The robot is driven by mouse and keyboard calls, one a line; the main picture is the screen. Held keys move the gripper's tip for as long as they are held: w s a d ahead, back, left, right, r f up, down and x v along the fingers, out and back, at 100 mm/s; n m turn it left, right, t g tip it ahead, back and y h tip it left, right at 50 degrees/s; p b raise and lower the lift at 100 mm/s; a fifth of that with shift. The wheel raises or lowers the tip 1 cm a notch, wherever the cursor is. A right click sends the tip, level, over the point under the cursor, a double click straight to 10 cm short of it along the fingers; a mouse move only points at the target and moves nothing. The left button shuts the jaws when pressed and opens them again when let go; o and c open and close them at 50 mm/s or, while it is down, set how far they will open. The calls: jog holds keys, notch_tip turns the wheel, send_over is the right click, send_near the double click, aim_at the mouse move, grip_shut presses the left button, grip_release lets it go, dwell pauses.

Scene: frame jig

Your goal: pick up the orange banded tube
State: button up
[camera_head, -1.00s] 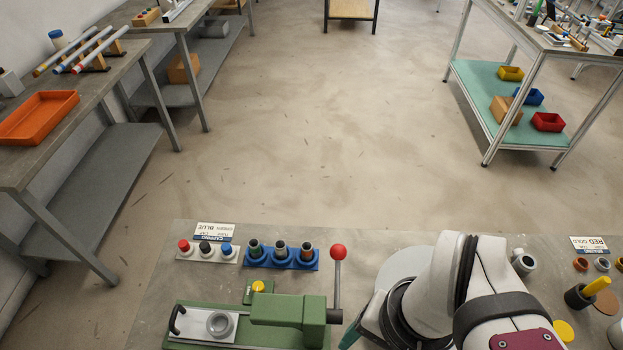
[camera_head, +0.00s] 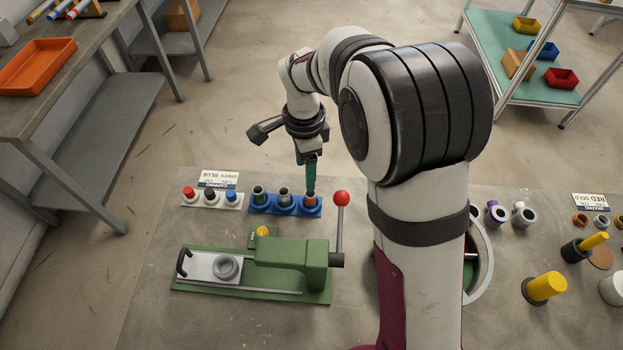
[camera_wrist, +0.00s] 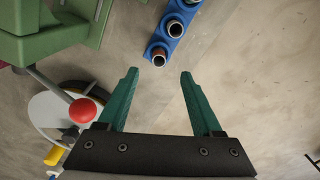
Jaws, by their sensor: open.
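The orange banded tube (camera_head: 310,201) stands upright in the right-hand socket of the blue rack (camera_head: 265,210), beside a grey banded tube (camera_head: 284,196) and a green banded tube (camera_head: 259,194). My gripper (camera_head: 308,186) points down just above the orange banded tube, its fingers partly covering it in the head view. In the wrist view, the open green fingers of my gripper (camera_wrist: 158,74) are apart and empty. The orange banded tube (camera_wrist: 159,57) shows just beyond the fingertips, at the near end of the rack, roughly centred between them.
Bare bench lies right of the rack in the wrist view.

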aim_at(310, 195)
jog(key=f, duration=0.7)
jog(key=d+f, duration=0.1)
jog(key=f, duration=0.3)
jog(key=shift+w, duration=0.15)
jog(key=shift+r, duration=0.1)
grip_shut()
